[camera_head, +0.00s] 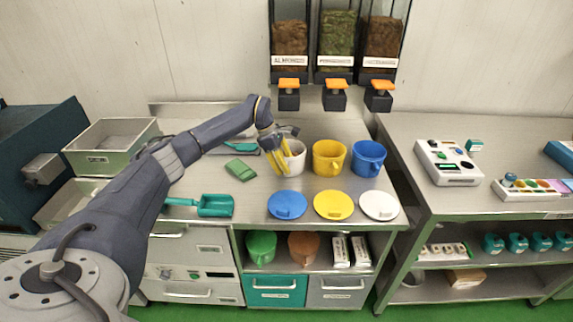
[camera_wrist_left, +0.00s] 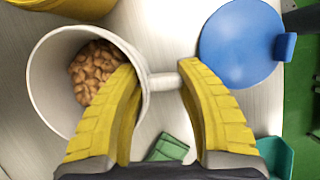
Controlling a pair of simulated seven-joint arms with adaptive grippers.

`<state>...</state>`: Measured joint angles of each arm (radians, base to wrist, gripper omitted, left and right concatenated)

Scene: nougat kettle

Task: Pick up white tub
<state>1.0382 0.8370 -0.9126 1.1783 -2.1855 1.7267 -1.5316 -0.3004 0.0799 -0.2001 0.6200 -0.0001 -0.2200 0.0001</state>
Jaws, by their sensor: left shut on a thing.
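The white tub (camera_head: 294,163) stands on the steel counter at the left of a row of tubs. In the left wrist view the white tub (camera_wrist_left: 48,82) is seen from above, with brown nuts inside. Its handle (camera_wrist_left: 163,81) lies between the yellow fingers. My left gripper (camera_head: 279,164) is shut on the handle; it also shows in the left wrist view (camera_wrist_left: 164,90), with one finger overlapping the tub's rim. Whether the tub's base touches the counter is hard to tell. My right gripper is not in view.
A yellow tub (camera_head: 328,158) and a blue tub (camera_head: 368,159) stand to the right. Blue (camera_head: 287,205), yellow (camera_head: 333,205) and white (camera_head: 379,206) lids lie in front. A green block (camera_head: 240,169) and teal scoop (camera_head: 214,205) lie left. Dispensers (camera_head: 336,98) hang behind.

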